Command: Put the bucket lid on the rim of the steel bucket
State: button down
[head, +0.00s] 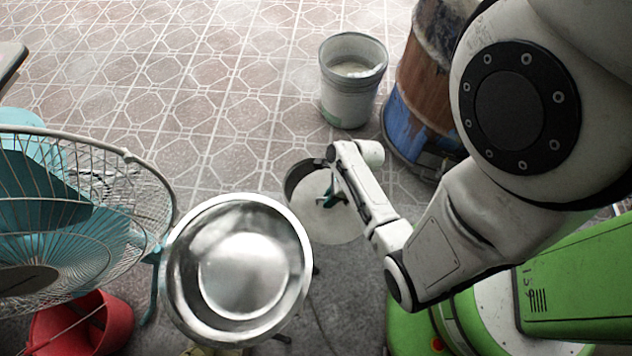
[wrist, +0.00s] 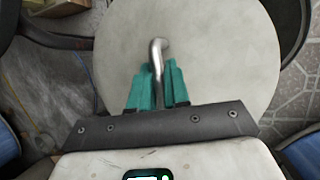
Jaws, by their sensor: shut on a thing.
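The bucket lid (head: 335,228) is a pale, flat disc with a bent metal handle, also seen in the wrist view (wrist: 215,55). My gripper (head: 332,198) has its teal fingers (wrist: 157,85) shut on the handle from both sides. In the head view a dark, round metal rim (head: 296,178), apparently the steel bucket's, shows past the lid's upper left edge. The lid covers most of that opening and sits off to the lower right of it. A dark curved edge (wrist: 300,32) also shows at upper right in the wrist view. I cannot tell whether lid and rim touch.
A shiny steel basin (head: 180,270) stands close at lower left, beside a caged fan (head: 95,180) and a red bucket (head: 85,330). A grey pail with pale contents (head: 348,105) and a rusty blue barrel (head: 415,75) stand behind. Tiled floor at upper left is clear.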

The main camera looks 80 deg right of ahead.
aim_at(320, 181)
jog(key=w+d+f+b, duration=0.1)
jog(key=d, duration=0.1)
jog(key=w+d+f+b, duration=0.1)
jog(key=d+f, duration=0.1)
jog(key=d, duration=0.1)
jog(key=w+d+f+b, duration=0.1)
jog(key=w+d+b, duration=0.1)
jog(key=shift+w+d+f, duration=0.1)
jog(key=shift+d+f, duration=0.05)
jog(key=d+f+b, duration=0.1)
jog(key=w+d+f+b, duration=0.1)
jog(key=f, duration=0.1)
jog(key=w+d+f+b, duration=0.1)
jog(key=d+f+b, duration=0.1)
jog(key=shift+w, duration=0.2)
jog(key=shift+d+f, duration=0.15)
jog(key=shift+f, duration=0.05)
notch_tip(320, 181, down, 3)
jog(key=shift+w+d+f+b, duration=0.1)
jog(key=shift+d+f+b, duration=0.05)
jog(key=shift+b, duration=0.95)
jog(key=c, duration=1.1)
grip_release()
